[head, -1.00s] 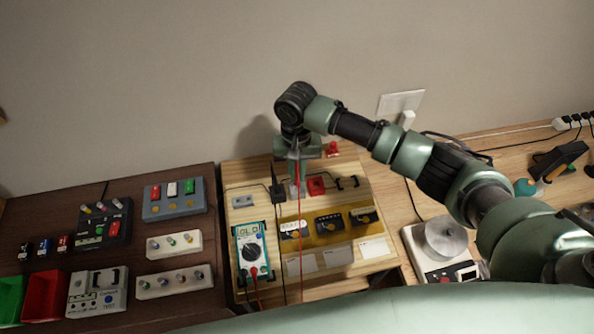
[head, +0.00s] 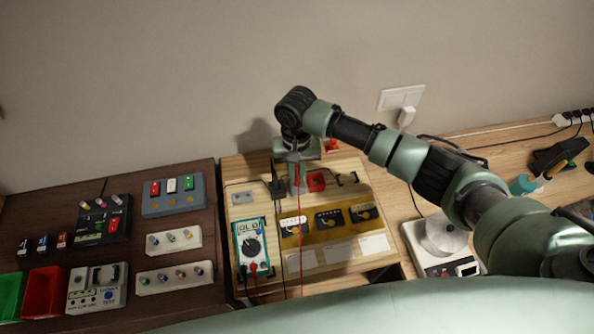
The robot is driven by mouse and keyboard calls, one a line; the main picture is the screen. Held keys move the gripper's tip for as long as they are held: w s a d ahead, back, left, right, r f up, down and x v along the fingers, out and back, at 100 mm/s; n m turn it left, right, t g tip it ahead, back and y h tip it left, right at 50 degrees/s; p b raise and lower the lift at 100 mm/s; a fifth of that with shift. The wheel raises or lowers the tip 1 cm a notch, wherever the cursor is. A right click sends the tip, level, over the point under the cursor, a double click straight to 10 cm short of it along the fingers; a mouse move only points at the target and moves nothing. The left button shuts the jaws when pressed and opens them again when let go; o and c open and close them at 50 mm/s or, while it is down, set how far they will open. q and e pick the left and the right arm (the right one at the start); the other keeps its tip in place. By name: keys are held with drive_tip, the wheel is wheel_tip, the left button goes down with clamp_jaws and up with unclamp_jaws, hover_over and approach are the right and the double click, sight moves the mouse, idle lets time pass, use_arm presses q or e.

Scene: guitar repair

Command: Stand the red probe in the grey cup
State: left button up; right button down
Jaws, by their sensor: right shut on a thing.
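My right gripper (head: 297,176) points down over the back of the wooden work board and is shut. The red probe is in its jaws, mostly hidden by the fingers. Its thin red lead (head: 300,225) hangs from there down past the front of the board. I cannot make out the grey cup clearly; the gripper covers that spot. I cannot tell whether the probe touches a cup. My left gripper is not in view.
A black probe or plug (head: 276,184) stands just left of the gripper, and a red block (head: 316,181) sits just right. A teal multimeter (head: 251,250) lies at the board's front left. A scale (head: 441,242) stands to the right.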

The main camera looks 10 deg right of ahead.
drive_tip(key=shift+f, duration=0.35)
drive_tip(key=c, duration=1)
unclamp_jaws()
wheel_tip(320, 180, up, 3)
drive_tip(key=p, duration=0.3)
drive_tip(key=shift+r, duration=2)
